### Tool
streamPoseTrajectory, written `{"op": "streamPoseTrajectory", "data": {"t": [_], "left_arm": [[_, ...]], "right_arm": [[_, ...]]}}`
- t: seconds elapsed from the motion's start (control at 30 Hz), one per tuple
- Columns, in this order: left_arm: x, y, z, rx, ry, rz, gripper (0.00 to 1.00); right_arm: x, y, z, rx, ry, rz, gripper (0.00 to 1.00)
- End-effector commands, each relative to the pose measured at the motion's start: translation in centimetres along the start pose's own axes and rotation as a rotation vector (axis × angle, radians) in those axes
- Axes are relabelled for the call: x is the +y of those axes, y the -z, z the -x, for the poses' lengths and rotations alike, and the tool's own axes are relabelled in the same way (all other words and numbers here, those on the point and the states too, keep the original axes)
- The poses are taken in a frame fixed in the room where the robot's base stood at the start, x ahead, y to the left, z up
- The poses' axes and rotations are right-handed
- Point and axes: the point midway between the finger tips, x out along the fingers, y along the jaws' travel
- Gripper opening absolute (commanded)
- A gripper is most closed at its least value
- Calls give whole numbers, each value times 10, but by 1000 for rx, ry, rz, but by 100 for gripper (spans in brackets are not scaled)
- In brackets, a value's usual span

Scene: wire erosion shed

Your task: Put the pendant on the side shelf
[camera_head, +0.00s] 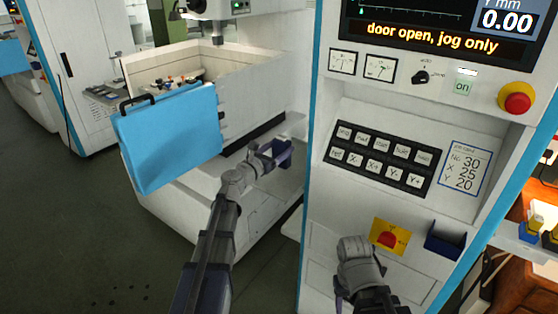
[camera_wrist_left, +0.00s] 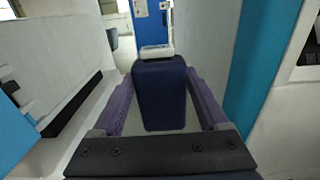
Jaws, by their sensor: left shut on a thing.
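My left gripper (camera_head: 281,152) is shut on the pendant. In the left wrist view the pendant is a dark blue block (camera_wrist_left: 160,95) with a pale far end, held between the two purple fingers. In the head view only a small dark blue part shows at the gripper, beside the console. A pale ledge (camera_head: 231,171) runs along the machine's side near and below the gripper; I cannot tell whether it is the side shelf, or whether the pendant touches it.
The control console (camera_head: 312,190) stands close to the right of my left gripper. The blue machine door (camera_head: 170,138) hangs open on the left. A dark blue pocket (camera_head: 446,240) sits low on the console beside a yellow-and-red switch (camera_head: 390,237). Open floor lies at the lower left.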

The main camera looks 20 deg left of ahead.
Motion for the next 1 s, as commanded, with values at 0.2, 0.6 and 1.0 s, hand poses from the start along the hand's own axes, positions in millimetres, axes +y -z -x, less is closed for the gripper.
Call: {"op": "streamPoseTrajectory", "data": {"t": [0.2, 0.6, 1.0], "left_arm": [[0, 31, 0, 0, 0, 1, 4], [0, 34, 0, 0, 0, 0, 4], [0, 34, 0, 0, 0, 0, 100]], "right_arm": [[-3, 2, -31, 0, 0, 0, 51], [-3, 2, -33, 0, 0, 0, 51], [-3, 2, -34, 0, 0, 0, 51]]}}
